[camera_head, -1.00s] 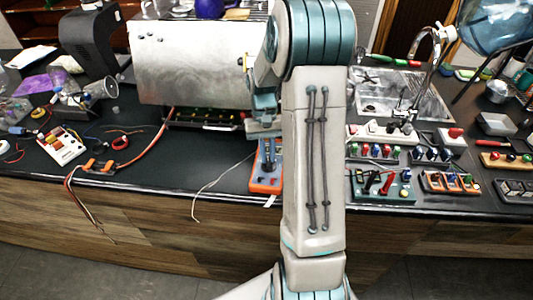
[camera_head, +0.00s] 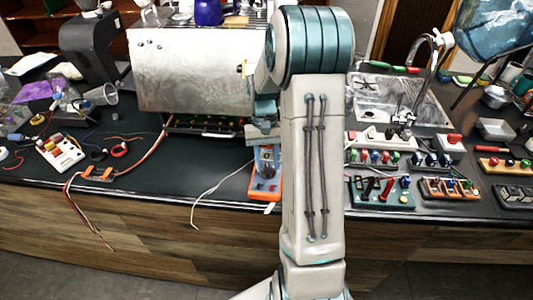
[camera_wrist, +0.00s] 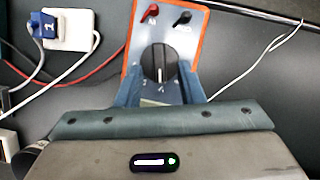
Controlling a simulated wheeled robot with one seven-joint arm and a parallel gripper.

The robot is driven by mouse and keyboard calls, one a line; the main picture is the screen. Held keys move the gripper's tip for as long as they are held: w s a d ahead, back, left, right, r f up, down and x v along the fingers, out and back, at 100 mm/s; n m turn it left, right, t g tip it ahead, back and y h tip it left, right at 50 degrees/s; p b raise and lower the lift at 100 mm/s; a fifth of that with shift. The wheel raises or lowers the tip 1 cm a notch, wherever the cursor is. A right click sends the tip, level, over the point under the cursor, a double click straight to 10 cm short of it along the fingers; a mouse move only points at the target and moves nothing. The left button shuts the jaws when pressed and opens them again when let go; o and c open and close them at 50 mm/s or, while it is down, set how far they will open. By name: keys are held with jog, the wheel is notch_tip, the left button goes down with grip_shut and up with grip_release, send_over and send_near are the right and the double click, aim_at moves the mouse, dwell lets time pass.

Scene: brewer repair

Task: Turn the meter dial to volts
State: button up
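The meter (camera_head: 278,188) is an orange-edged box with a grey face, lying on the dark counter near its front edge. In the wrist view the meter (camera_wrist: 198,50) shows a round black dial (camera_wrist: 159,62) with a pale mark on its lower side. A red jack and a black jack sit above the dial. My gripper (camera_wrist: 160,78) is open, its two blue fingers apart over the lower face, one on each side of the dial's lower part. I cannot tell whether they touch the dial. The scale markings are too small to read, and my gripper hides the meter's lower end.
A large metal-sided brewer (camera_head: 190,75) stands behind the meter. A white block with a blue plug (camera_wrist: 50,24) and cables lie to its left. A thin white cable (camera_head: 208,188) runs beside the meter. Switch panels (camera_head: 383,191) are on the right, beyond my arm.

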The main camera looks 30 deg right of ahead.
jog(key=b+v, duration=0.1)
jog(key=v, duration=1.2)
jog(key=shift+r, duration=0.4)
jog(key=s+a+n+t, duration=0.2)
jog(key=s+a+t, duration=0.2)
jog(key=s+a, duration=0.3)
jog(key=s+a+n+t+h, duration=0.1)
jog(key=s+a+n+t, duration=0.1)
jog(key=s+a, duration=0.5)
jog(key=shift+s+a+r+t+h, duration=0.35)
jog(key=shift+s+t, duration=0.55)
jog(key=shift+s, duration=1.95)
